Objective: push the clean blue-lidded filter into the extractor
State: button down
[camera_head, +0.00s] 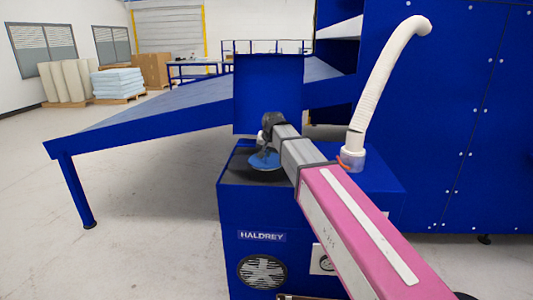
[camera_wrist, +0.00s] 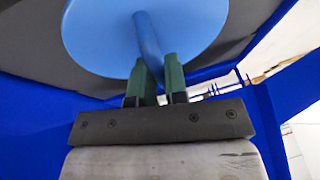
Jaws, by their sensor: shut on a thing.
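The blue-lidded filter (camera_head: 264,161) shows as a round blue lid at the dark top of the extractor (camera_head: 228,205), a blue box marked HALDREY. Below the lid the filter is hidden, and I cannot tell how deep it sits. In the wrist view the lid (camera_wrist: 95,35) is a flat blue disc with a raised bar across it. My gripper (camera_wrist: 155,75) has its green fingers shut on this bar. In the head view my gripper (camera_head: 265,146) is above the lid, partly hidden by my wrist.
The extractor's blue cover (camera_head: 268,90) stands upright behind the opening. A white hose (camera_head: 378,85) rises from the box's right side to a tall blue machine (camera_head: 465,120). A sloping blue table (camera_head: 170,112) stands behind left. Open floor lies left.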

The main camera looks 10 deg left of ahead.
jog(key=shift+f, duration=0.3)
dwell(0.5)
jog(key=c, duration=1.1)
grip_release()
jog(key=shift+r, duration=0.1)
